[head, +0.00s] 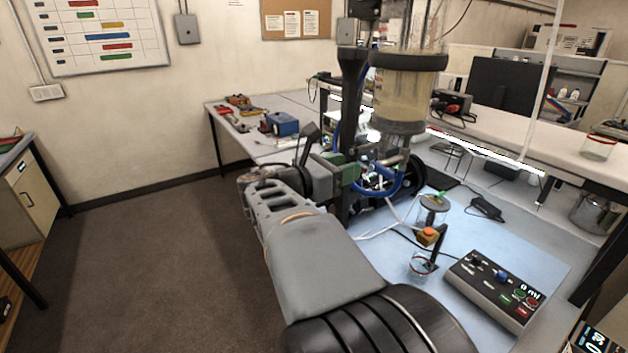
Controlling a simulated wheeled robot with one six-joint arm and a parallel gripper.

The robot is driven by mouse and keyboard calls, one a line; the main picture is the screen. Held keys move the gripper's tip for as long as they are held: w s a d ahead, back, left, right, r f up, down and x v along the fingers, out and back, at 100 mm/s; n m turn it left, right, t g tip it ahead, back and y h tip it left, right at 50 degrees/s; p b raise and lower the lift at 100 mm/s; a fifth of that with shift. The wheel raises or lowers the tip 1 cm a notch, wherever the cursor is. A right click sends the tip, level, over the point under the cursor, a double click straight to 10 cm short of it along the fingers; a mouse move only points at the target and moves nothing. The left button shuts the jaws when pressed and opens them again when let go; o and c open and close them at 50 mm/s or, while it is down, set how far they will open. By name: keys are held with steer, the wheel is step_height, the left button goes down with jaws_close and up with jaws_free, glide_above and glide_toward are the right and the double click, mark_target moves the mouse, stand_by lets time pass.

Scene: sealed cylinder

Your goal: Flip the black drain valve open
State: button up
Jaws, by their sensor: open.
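The sealed clear cylinder (405,95) with tan contents and dark bands stands upright at upper centre, beside a black column (350,120). A blue hose (388,188) curves beneath it. My grey arm reaches from the bottom centre up and left toward the column. I cannot pick out the black drain valve clearly among the dark fittings under the cylinder.
A control box (494,287) with buttons lies on the blue mat (545,262) at right. The floor (145,235) at left is clear.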

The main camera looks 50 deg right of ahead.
steer(key=b+v, duration=0.1)
steer(key=v, duration=0.8)
steer(key=shift+b, duration=0.3)
